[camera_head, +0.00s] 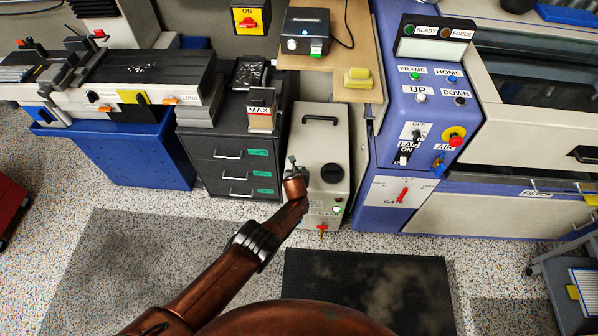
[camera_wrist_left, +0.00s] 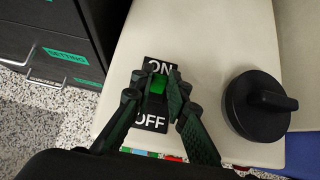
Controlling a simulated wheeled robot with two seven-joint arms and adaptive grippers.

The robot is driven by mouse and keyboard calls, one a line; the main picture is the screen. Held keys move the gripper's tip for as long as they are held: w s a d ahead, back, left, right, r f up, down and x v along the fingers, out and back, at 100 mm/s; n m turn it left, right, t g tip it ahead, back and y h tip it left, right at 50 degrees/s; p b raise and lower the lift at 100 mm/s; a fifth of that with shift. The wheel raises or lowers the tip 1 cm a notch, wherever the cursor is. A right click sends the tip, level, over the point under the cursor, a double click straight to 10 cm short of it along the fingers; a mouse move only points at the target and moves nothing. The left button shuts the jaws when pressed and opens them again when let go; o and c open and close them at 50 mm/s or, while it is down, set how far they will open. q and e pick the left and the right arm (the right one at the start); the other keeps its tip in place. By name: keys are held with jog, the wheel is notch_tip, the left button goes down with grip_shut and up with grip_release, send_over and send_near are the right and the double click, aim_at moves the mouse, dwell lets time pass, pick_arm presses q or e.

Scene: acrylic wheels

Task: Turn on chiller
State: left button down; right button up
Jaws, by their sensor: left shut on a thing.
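The chiller (camera_head: 316,138) is a cream box with a black top handle, standing between the dark drawer cabinet and the blue machine. My left gripper (camera_head: 292,165) is over the left side of its top. In the left wrist view, a black switch plate (camera_wrist_left: 150,123) marked ON and OFF is on the chiller's top (camera_wrist_left: 215,40). Its green switch (camera_wrist_left: 158,85) shows between the fingertips of my left gripper (camera_wrist_left: 160,79), which is shut on it. The fingers hide the edges of the switch. My right gripper is out of view.
A black knob (camera_wrist_left: 262,107) stands up on the chiller right of the fingers. The drawer cabinet (camera_head: 232,150) is close on the left. The blue machine (camera_head: 400,110) is close on the right. A black mat (camera_head: 365,285) lies on the floor in front.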

pick_arm(q)
jog(key=shift+d, duration=0.3)
jog(key=c, duration=2)
grip_release()
jog(key=shift+o, duration=0.6)
jog(key=shift+a, duration=0.25)
